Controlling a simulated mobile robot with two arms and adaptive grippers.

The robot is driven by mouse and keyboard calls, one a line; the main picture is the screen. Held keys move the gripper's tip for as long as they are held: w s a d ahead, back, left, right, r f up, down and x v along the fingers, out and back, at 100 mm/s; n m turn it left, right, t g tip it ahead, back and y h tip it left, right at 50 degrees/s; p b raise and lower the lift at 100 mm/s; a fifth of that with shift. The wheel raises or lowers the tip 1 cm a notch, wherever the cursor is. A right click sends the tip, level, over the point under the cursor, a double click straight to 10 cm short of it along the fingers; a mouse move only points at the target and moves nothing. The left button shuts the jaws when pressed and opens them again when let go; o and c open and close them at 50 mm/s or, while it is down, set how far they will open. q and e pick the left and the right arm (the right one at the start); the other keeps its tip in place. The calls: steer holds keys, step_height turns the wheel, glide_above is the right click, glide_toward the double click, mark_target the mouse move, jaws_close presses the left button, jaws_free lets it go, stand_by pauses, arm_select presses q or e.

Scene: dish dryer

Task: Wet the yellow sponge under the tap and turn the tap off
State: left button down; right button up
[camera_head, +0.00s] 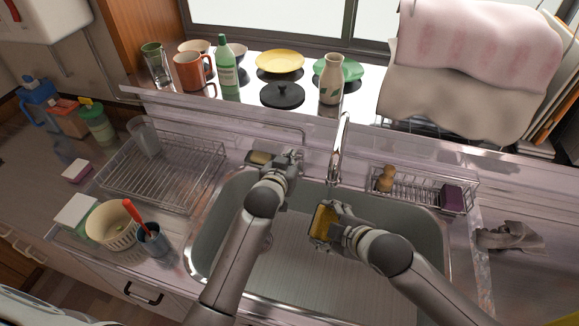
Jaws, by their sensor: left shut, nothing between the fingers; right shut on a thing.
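The yellow sponge (322,222) is held in my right gripper (330,216), which is shut on it over the sink basin. The metal tap (342,135) rises behind the sink, and the sponge is just below and slightly left of its lower end. Whether water is running is too small to tell. My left gripper (288,160) is shut and empty at the back rim of the sink, left of the tap. I cannot make out the tap's handle.
The sink (420,225) is otherwise clear. A wire dish rack (185,180) stands left. A wire basket (420,186) with a brush and dark sponge is at the right rim. Dishes line the sill behind.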

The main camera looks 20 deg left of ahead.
arm_select(q)
steer(key=shift+s+f, duration=0.2)
steer(key=shift+f, duration=0.85)
steer(key=shift+s+f, duration=0.3)
steer(key=shift+f, duration=0.4)
steer(key=shift+s+f, duration=0.25)
steer(key=shift+f, duration=0.45)
arm_select(e)
steer(key=shift+s, duration=0.1)
arm_select(q)
steer(key=shift+f, duration=0.1)
steer(key=r, duration=0.5)
steer(key=shift+w+r, duration=0.2)
steer(key=shift+w, duration=0.1)
steer(key=f+v, duration=0.1)
steer(key=v, duration=0.9)
steer(key=shift+s, duration=0.2)
arm_select(e)
steer(key=shift+s+d+r+p, duration=0.1)
steer(key=shift+s+d+p, duration=0.75)
steer(key=shift+s+d, duration=0.15)
arm_select(q)
steer(key=shift+r+p, duration=1.05)
steer(key=shift+r, duration=0.85)
arm_select(e)
steer(key=shift+s+d, duration=1.8)
steer(key=shift+s, duration=0.05)
